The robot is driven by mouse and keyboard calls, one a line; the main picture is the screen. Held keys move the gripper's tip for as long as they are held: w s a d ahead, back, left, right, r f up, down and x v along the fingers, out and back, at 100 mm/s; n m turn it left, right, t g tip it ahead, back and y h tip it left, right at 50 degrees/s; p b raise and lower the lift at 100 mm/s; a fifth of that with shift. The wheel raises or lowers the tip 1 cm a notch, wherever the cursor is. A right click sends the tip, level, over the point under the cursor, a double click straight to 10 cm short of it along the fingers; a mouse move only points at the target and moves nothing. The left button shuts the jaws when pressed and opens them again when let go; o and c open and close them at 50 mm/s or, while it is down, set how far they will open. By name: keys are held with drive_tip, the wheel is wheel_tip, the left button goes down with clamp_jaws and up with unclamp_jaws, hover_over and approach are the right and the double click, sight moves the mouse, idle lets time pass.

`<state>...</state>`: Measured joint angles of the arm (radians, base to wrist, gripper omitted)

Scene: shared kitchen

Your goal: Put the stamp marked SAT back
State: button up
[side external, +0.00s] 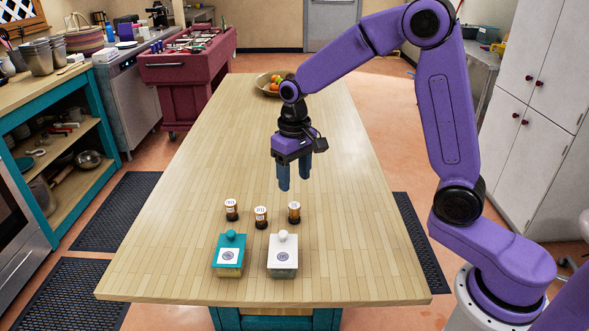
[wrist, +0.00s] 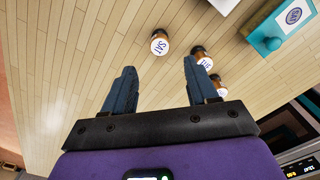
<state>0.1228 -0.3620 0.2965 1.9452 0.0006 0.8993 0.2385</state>
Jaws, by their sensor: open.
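Three small amber stamps with white round labels stand on the wooden table. In the wrist view the label of one reads SAT; this SAT stamp (wrist: 159,43) appears to be the right one in the side view (side external: 294,212). The second stamp (wrist: 202,56) is the middle one in the side view (side external: 261,218), and the third (wrist: 219,83) is the left one (side external: 231,210). My gripper (side external: 295,184) is open and empty, pointing down above and behind the stamps. In the wrist view its fingers (wrist: 158,66) sit apart, with the SAT stamp beyond the gap.
A teal-lidded box (side external: 229,256) and a white-lidded box (side external: 283,257) stand side by side in front of the stamps, both lids on. A fruit bowl (side external: 268,90) stands at the table's far end. Much of the table (side external: 195,150) is bare.

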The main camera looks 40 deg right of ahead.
drive_tip(key=s+a+r+n, duration=0.2)
drive_tip(key=s+n, duration=0.1)
drive_tip(key=s, duration=0.4)
drive_tip(key=s+a+r+n, duration=0.1)
drive_tip(key=s+n, duration=0.2)
drive_tip(key=s, duration=0.4)
drive_tip(key=s+d+n, duration=0.4)
drive_tip(key=s+n, duration=0.2)
drive_tip(key=s, duration=0.9)
drive_tip(key=shift+s+f+n, duration=0.2)
drive_tip(key=shift+s+n, duration=0.1)
drive_tip(key=shift+s, duration=0.1)
